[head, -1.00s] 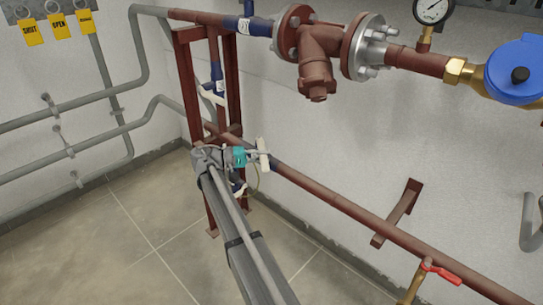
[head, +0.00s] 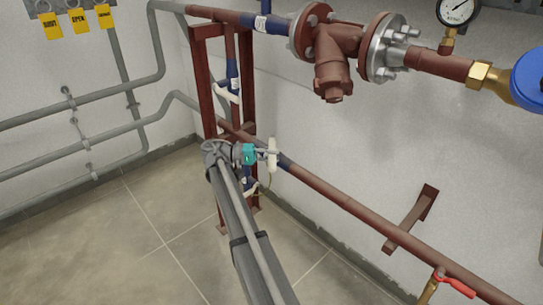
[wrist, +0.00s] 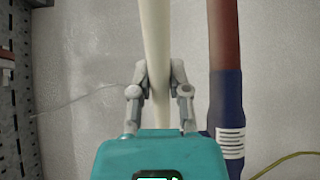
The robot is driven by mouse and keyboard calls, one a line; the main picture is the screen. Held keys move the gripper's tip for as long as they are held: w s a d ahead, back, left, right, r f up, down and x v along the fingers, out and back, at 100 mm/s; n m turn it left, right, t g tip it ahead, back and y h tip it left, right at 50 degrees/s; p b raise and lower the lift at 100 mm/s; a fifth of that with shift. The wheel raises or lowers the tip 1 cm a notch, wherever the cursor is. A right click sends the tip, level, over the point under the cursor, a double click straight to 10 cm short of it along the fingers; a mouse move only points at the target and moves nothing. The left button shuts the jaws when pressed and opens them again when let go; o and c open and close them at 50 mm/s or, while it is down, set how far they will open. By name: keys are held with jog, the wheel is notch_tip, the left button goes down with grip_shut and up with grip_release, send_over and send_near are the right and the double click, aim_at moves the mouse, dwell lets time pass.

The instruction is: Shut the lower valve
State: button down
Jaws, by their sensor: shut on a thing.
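My gripper (head: 262,153) is shut on a long white lever handle (head: 272,153), which stands roughly upright in the head view. In the wrist view the handle (wrist: 155,45) passes between both fingers (wrist: 155,92), beside a red pipe with a blue, labelled section (wrist: 227,115). In the head view a blue section (head: 286,162) of the low red pipe lies just behind the handle. The valve body of this handle is hidden. Another white handle (head: 228,92) sits higher on the vertical pipe. A blue fitting with white (head: 250,186) shows partly below my gripper.
A red steel frame (head: 203,85) stands behind my arm. The low red pipe (head: 350,206) runs to the right past a wall bracket (head: 410,220) and a red-levered tap (head: 457,287). Grey pipes (head: 85,100) line the left wall. The floor (head: 110,240) at left is clear.

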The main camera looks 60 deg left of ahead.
jog(key=c, duration=0.6)
grip_release()
jog(key=shift+s, duration=0.35)
jog(key=shift+s+d+n+t+y, duration=0.4)
jog(key=shift+s+n+t+y, duration=0.15)
jog(key=shift+y, duration=0.25)
jog(key=s+d+n+y, duration=0.1)
jog(key=s+n+y, duration=0.1)
jog(key=s+y, duration=0.2)
jog(key=s+d+n+y, duration=0.1)
jog(key=s+n+y, duration=0.2)
jog(key=y, duration=0.1)
jog(key=s+d+n+t+y, duration=0.1)
jog(key=s+n+y, duration=0.2)
jog(key=s+y, duration=0.1)
jog(key=shift+s+y, duration=0.3)
jog(key=shift+s, duration=0.05)
jog(key=shift+w, duration=0.15)
